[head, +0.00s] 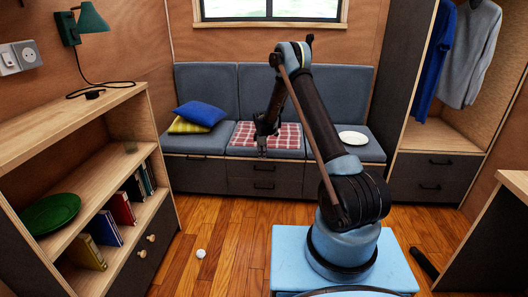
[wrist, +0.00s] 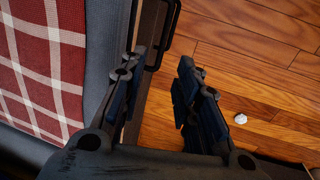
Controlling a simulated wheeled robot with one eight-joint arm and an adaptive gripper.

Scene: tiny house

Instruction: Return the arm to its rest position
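My arm is bent up and over from its light blue base, reaching toward the sofa. My gripper (head: 262,148) hangs near the front edge of the middle seat, in front of the red checked cloth (head: 285,135). In the wrist view my gripper (wrist: 160,75) shows two dark fingers set apart, with nothing between them. The cloth (wrist: 42,70) also lies at the left of that view, beside the fingers. The wooden floor shows below and to the right of them.
A shelf unit (head: 82,205) with books and a green plate (head: 50,213) stands at the left. A small white ball (head: 201,253) lies on the floor. A white plate (head: 353,138) rests on the sofa's right seat. A wardrobe (head: 445,150) stands at the right. Floor between shelf and base is mostly clear.

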